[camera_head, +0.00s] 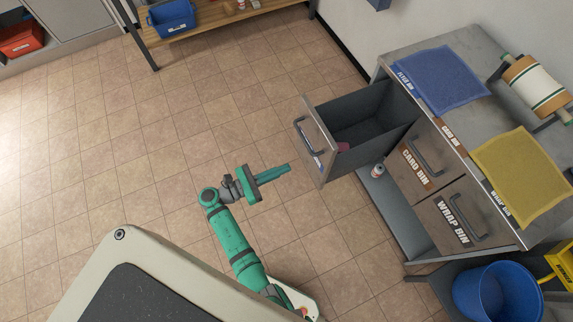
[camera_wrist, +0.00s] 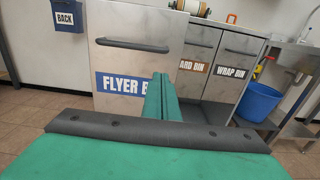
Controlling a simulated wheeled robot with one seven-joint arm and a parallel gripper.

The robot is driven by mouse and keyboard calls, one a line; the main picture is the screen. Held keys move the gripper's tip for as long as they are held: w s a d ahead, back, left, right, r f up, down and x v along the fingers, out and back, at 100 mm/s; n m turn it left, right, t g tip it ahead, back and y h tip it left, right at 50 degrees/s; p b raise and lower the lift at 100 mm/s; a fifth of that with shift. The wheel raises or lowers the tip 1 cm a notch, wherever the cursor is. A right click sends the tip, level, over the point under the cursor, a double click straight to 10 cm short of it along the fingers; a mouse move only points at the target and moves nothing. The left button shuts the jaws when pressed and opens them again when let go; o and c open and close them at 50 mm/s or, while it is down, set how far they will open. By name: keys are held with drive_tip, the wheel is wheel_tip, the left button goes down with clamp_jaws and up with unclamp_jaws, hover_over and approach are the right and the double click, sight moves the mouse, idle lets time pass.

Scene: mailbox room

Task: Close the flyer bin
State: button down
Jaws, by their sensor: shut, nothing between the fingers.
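The flyer bin (camera_head: 318,142) is a grey drawer at the left end of the cabinet, pulled well out, with its dark inside showing and a small pink thing in it. In the wrist view its front panel (camera_wrist: 140,28) faces me, with a dark bar handle (camera_wrist: 133,45) near the top and a blue FLYER BIN label (camera_wrist: 121,84). My gripper (camera_head: 288,168) is shut and empty. It points at the bin's front from a short way off, below the handle in the wrist view. The fingers (camera_wrist: 161,98) hide the end of the label. Whether they touch the panel is unclear.
The card bin (camera_head: 424,160) and wrap bin (camera_head: 462,215) are shut beside it. A small can (camera_head: 377,171) stands on the ledge below. A blue bucket (camera_head: 497,292) is at the lower right. Open tiled floor (camera_head: 190,125) lies left of the drawer.

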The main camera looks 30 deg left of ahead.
drive_tip(key=x, duration=1.2)
